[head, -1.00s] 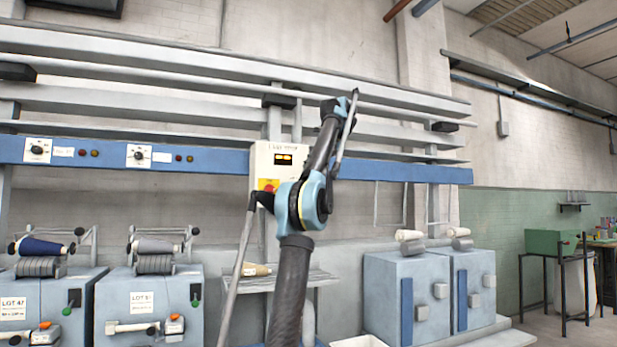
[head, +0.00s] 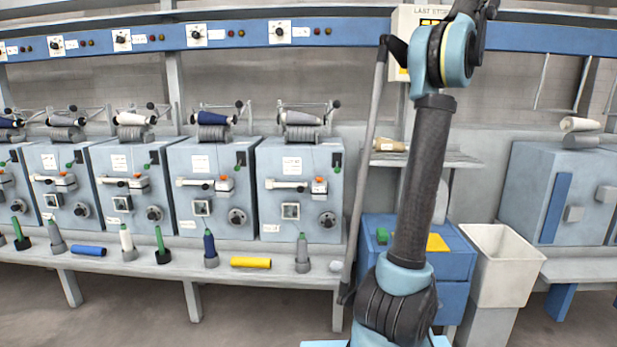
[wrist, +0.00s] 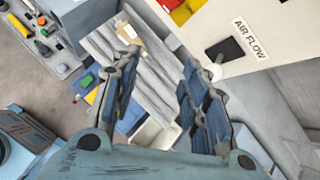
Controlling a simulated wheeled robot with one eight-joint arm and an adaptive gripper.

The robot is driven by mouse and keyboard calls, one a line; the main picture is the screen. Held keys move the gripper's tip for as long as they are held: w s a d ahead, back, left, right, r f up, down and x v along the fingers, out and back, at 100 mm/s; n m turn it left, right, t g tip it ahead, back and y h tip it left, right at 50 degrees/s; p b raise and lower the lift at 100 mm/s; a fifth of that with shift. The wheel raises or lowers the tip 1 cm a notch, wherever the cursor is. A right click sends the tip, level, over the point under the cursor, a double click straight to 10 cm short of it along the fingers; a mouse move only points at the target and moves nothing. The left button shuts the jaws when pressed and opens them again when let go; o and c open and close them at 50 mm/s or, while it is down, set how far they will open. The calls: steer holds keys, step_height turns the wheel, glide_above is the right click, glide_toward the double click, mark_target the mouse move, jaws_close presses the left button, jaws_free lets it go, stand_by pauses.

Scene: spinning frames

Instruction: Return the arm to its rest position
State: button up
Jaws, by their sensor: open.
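My gripper (wrist: 160,82) shows in the wrist view with its two blue-padded fingers spread wide and nothing between them. Beyond the fingers lie a grey slatted shelf (wrist: 135,70) and a cream cone of yarn on it (wrist: 127,33). In the head view my arm rises in front of the shelf, bent at the blue elbow joint near the top edge. The gripper itself is out of that view.
Several grey-blue spinning units (head: 300,185) line the left, with bobbins on the ledge before them. A blue cabinet (head: 455,265) and a white bin (head: 500,262) stand beside my arm. A panel marked AIR FLOW (wrist: 250,38) is close to my wrist camera. Open floor lies in front.

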steer(key=s+a+f+n+g, duration=0.1)
steer(key=s+a+f+n, duration=0.4)
steer(key=a+f, duration=0.35)
steer(key=s+a+f+n+g, duration=0.2)
steer(key=s+a+f+n, duration=0.35)
steer(key=a+f, duration=0.35)
steer(key=s+a+f+n+g, duration=0.1)
steer(key=s+a+f+n, duration=0.45)
steer(key=a+f, duration=0.35)
steer(key=s+a+f+n, duration=0.2)
steer(key=s+f+n, duration=0.2)
steer(key=s+f, duration=0.4)
steer(key=s+a+f+n+g+h, duration=0.1)
steer(key=s+f+n, duration=0.4)
steer(key=f, duration=1.2)
steer(key=s+a+f+n+g+h, duration=0.1)
steer(key=s+f+n, duration=0.3)
steer(key=s+f, duration=0.7)
step_height(320, 180, down, 2)
steer(key=shift+a+f+n, duration=0.1)
steer(key=shift+a+n, duration=0.2)
steer(key=shift+a, duration=0.6)
steer(key=shift+w+f, duration=0.2)
steer(key=shift+w, duration=0.2)
